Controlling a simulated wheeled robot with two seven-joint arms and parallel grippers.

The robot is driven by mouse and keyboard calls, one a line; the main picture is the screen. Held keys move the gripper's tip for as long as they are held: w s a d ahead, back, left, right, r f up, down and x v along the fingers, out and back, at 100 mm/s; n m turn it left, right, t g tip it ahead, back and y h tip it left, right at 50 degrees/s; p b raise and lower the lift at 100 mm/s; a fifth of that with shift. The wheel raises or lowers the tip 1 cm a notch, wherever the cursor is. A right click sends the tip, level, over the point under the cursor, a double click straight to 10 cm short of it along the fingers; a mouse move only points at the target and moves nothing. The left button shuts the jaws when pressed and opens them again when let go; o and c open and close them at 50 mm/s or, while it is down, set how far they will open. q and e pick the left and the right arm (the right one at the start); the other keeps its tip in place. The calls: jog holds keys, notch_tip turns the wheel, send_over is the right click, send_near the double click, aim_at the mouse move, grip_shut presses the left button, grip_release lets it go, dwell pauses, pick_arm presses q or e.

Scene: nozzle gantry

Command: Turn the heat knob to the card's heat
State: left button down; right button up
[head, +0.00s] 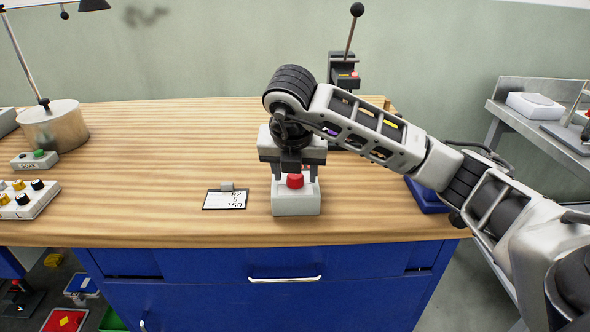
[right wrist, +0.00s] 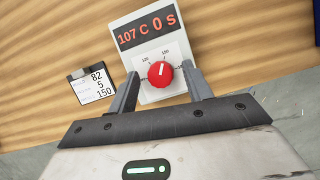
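The red heat knob (right wrist: 160,74) sits on the front of a light grey control box (right wrist: 152,97), and it shows red in the head view (head: 295,181). Its white pointer points up and slightly right in the wrist view. The box's display (right wrist: 147,29) reads 107 C and 0 s. The card (right wrist: 92,86) beside the box reads 82, 5 and 150; it also lies on the bench in the head view (head: 225,201). My right gripper (right wrist: 160,86) is open, with one finger on each side of the knob and gaps showing. My left gripper is out of view.
The wooden bench (head: 150,200) is clear around the card. At left are a metal pot (head: 54,125), a SOAK button box (head: 34,160) and a knob panel (head: 28,200). A blue tray (head: 427,196) lies partly hidden under my right arm.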

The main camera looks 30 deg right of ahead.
jog(key=shift+s+a+r, duration=0.15)
jog(key=shift+r, duration=0.35)
pick_arm(q)
jog(key=p, duration=0.2)
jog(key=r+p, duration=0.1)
jog(key=p, duration=0.1)
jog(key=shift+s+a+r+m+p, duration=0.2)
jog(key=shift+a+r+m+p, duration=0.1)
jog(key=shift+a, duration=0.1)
pick_arm(e)
jog(key=v, duration=1.5)
jog(key=shift+s+f, duration=0.1)
